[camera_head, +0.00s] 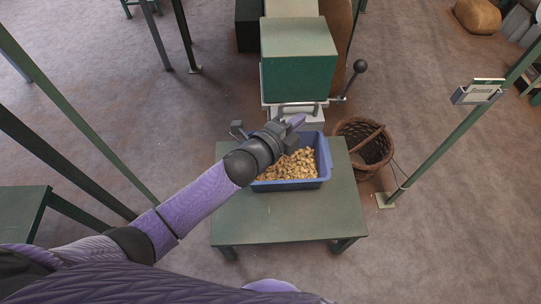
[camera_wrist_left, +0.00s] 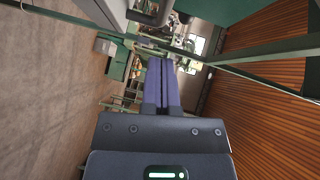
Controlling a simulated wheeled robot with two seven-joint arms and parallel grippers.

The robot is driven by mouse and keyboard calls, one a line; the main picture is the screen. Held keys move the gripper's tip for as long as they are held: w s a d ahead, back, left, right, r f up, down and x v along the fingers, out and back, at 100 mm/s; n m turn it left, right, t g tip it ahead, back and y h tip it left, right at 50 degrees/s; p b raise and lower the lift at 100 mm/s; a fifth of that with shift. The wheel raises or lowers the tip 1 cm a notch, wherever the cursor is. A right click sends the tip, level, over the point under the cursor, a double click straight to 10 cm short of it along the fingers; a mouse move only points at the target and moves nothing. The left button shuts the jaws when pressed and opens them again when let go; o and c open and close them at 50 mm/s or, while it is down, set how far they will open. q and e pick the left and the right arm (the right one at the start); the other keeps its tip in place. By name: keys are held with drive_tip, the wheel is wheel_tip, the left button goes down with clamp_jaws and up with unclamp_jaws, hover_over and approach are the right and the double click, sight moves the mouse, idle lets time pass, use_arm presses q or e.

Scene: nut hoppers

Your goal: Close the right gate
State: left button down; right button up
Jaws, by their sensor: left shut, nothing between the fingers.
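The hopper (camera_head: 298,65) is a dark green box with a grey metal outlet (camera_head: 290,110) at its foot. A bar-shaped handle (camera_head: 298,106) crosses the outlet. I cannot tell which part is the right gate. My left gripper (camera_head: 297,121) is just in front of the outlet, above the bin; in the left wrist view its purple fingers (camera_wrist_left: 161,65) are together and empty. The gripper hides part of the outlet, and contact with it cannot be told. My right gripper is not in view.
A blue bin (camera_head: 326,160) full of nuts (camera_head: 285,167) stands on a green table (camera_head: 290,220) under my gripper. A wicker basket (camera_head: 365,146) is on the floor to the right.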

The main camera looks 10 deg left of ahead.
use_arm(q)
drive_tip(key=p+v, duration=0.2)
drive_tip(key=v, duration=0.8)
drive_tip(key=s+a+f+n+g+y+b, duration=0.1)
drive_tip(key=s+a+f+n+g+y, duration=0.2)
drive_tip(key=f, duration=0.6)
drive_tip(key=s+a+f+n+g+y+b, duration=0.1)
drive_tip(key=s+a+f+n+y, duration=0.15)
drive_tip(key=s+f+n, duration=0.4)
drive_tip(key=s+a+f+n+g+y, duration=0.2)
drive_tip(key=s+a+f+n+g, duration=0.15)
drive_tip(key=f, duration=0.75)
drive_tip(key=s+f+n+g, duration=0.3)
drive_tip(key=s+f, duration=0.1)
drive_tip(key=s, duration=0.6)
drive_tip(key=s+f+n+g+b, duration=0.1)
drive_tip(key=s+f+n+g, duration=0.2)
drive_tip(key=s, duration=0.7)
wheel_tip(320, 180, down, 2)
drive_tip(key=shift+s+a+f+n+y, duration=0.1)
drive_tip(key=shift+s+a+n+y, duration=0.3)
drive_tip(key=shift+a+n+y, duration=0.1)
